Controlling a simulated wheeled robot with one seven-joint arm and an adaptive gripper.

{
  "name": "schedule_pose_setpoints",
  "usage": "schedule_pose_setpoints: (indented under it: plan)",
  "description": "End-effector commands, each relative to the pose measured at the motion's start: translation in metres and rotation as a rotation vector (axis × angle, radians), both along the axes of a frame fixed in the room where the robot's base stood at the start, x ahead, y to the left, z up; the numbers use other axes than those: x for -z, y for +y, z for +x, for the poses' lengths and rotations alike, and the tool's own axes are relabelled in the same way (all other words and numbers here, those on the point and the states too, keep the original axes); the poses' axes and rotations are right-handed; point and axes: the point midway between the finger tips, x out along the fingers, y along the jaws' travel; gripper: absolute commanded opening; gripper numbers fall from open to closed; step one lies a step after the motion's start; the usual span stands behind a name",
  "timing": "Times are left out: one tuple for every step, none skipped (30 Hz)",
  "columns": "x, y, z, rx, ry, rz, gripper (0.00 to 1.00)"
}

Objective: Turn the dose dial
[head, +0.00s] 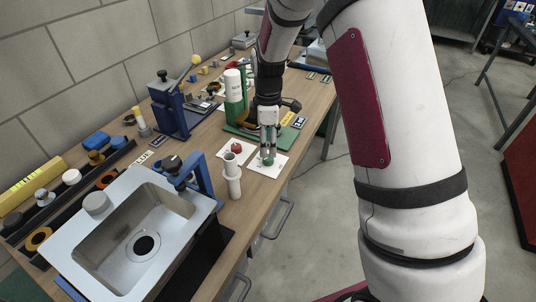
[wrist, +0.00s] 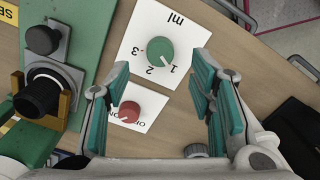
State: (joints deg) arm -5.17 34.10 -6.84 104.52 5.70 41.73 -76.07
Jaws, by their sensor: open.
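The dose dial is a round green knob (wrist: 160,51) on a white card (wrist: 187,25) marked "ml" with the numbers 1, 2 and 3. Its white pointer mark is near the 1. In the head view the green dial (head: 268,161) sits on its card near the bench's front edge. My gripper (wrist: 163,82) is open and empty, pointing down above the dial, which shows between and beyond the fingertips in the wrist view. I see no contact. In the head view my gripper (head: 268,150) partly covers the dial.
A red knob (wrist: 129,112) on a second white card is close beside the dial. A white cylinder (head: 232,175) stands to the left. A green stand (head: 235,110) is behind. A steel sink (head: 140,240) fills the front left. The floor right of the bench is open.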

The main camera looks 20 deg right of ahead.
Motion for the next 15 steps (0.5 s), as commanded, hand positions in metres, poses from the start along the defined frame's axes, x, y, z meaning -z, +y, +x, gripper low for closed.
schedule_pose_setpoints:
  plan:
    - [0.011, 0.000, -0.001, 0.000, 0.003, 0.000, 0.49]
    - [0.016, 0.001, -0.001, 0.000, 0.004, 0.000, 0.49]
    - [0.023, 0.001, -0.001, 0.001, 0.004, 0.000, 0.49]
    - [0.027, 0.001, -0.001, 0.000, 0.003, 0.000, 0.49]
    - [0.031, 0.001, -0.001, 0.000, 0.003, 0.000, 0.49]
    - [0.037, 0.001, -0.001, 0.000, 0.003, 0.000, 0.49]
    - [0.040, 0.001, -0.001, 0.000, 0.003, 0.001, 0.49]
    - [0.043, 0.001, -0.001, 0.000, 0.003, 0.001, 0.49]
    - [0.046, 0.001, -0.001, 0.000, 0.002, 0.001, 0.49]
    - [0.049, 0.001, 0.000, 0.000, 0.002, 0.001, 0.49]
    - [0.051, 0.001, 0.000, 0.000, 0.001, 0.000, 0.49]
    - [0.052, 0.001, 0.000, 0.000, 0.001, 0.000, 0.49]
    - [0.053, 0.001, 0.000, 0.000, 0.001, 0.000, 0.49]
    - [0.054, 0.001, 0.000, 0.000, 0.001, 0.000, 0.49]
    - [0.055, 0.000, 0.000, 0.000, 0.000, 0.000, 0.49]
